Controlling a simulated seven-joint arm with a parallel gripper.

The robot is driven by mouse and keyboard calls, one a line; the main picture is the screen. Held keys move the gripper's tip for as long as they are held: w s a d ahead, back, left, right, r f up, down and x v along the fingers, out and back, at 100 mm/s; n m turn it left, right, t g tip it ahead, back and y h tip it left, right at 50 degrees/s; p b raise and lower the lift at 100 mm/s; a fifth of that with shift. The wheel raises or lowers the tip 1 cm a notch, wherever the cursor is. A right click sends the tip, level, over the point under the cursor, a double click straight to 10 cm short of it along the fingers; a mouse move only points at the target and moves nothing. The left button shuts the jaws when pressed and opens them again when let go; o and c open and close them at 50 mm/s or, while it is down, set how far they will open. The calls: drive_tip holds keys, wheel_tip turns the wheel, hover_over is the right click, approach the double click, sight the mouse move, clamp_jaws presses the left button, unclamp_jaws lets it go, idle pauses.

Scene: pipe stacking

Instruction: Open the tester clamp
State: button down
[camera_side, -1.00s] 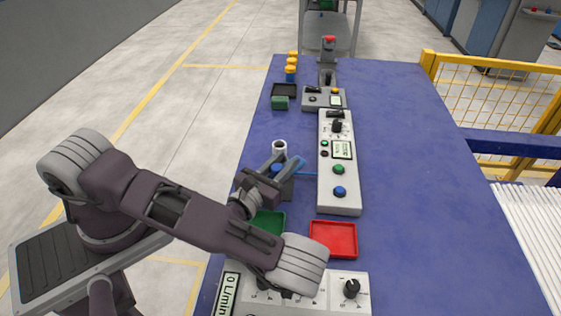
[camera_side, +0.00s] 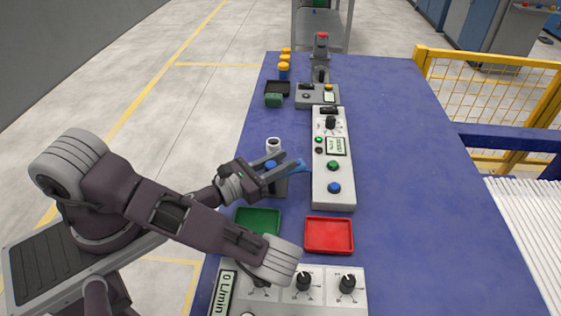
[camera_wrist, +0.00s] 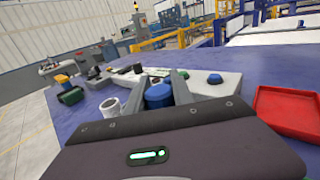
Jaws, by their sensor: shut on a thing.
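In the wrist view a blue round part (camera_wrist: 158,95) stands between the two fingers of my gripper (camera_wrist: 160,78). A white pipe piece (camera_side: 273,144) stands upright just behind the clamp.
The long control panel (camera_side: 333,178) is close to the right of my fingers. A green tray (camera_side: 257,220) and a red tray (camera_side: 329,235) lie in front. A flow box (camera_side: 325,285) is at the front edge. The right side of the blue table (camera_side: 410,180) is clear.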

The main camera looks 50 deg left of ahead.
drive_tip(key=shift+r, duration=0.1)
drive_tip(key=c, duration=1.1)
unclamp_jaws()
